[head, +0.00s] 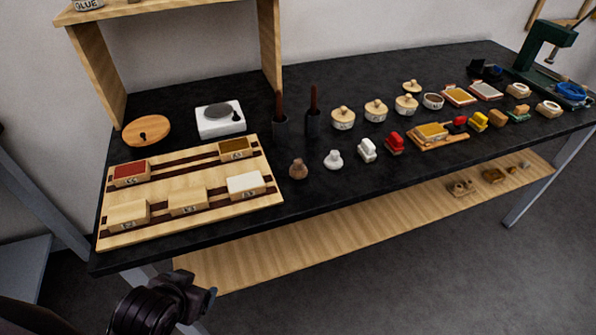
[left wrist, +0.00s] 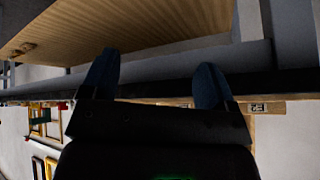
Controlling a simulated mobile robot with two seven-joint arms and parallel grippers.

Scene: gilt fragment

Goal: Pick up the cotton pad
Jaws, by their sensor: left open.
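No cotton pad can be made out for certain. A small white rounded piece with a knob (head: 333,159) stands near the front edge of the black table and may be it. A similar brown piece (head: 298,169) stands just left of it. My left gripper (head: 208,297) is at the lower left of the head view, below and in front of the table, far from these pieces. In the left wrist view its two blue fingers (left wrist: 155,88) are spread apart with nothing between them. My right gripper is not in view.
The black table (head: 200,222) carries a wooden tray (head: 180,219) with several labelled blocks, a white scale (head: 221,127), lidded pots (head: 376,111) and brushes. A wooden shelf (head: 300,245) runs below the table, its front half mostly bare. A wooden frame (head: 271,45) stands at the back left.

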